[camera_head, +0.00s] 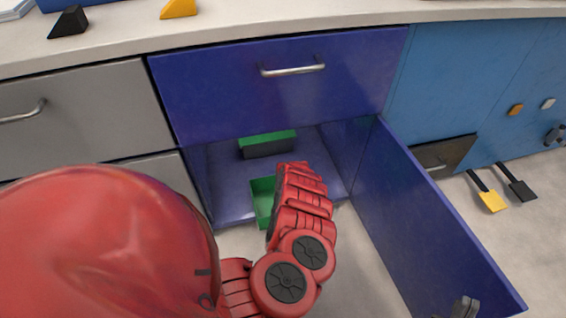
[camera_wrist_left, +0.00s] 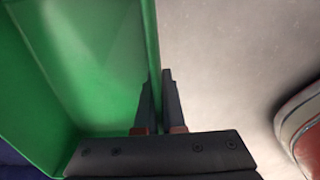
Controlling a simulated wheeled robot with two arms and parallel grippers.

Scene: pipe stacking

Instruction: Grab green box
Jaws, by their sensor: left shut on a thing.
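The green box (camera_head: 262,198) is an open-topped tray at the front edge of the open blue cabinet, partly hidden behind my red left arm in the head view. It fills the left of the left wrist view (camera_wrist_left: 80,60). My left gripper (camera_wrist_left: 158,80) is shut on the box's side wall, with the thin green wall between its dark fingers. In the head view this gripper is hidden by the arm. My right gripper (camera_head: 465,307) shows only in part at the bottom right edge, away from the box; its jaw opening is unclear.
A dark box with a green top (camera_head: 266,144) stands deeper in the cabinet. The open blue door (camera_head: 430,215) stands to the right of my left arm. A closed drawer (camera_head: 285,85) and the countertop (camera_head: 300,17) are above. Bare floor (camera_head: 350,260) lies in front.

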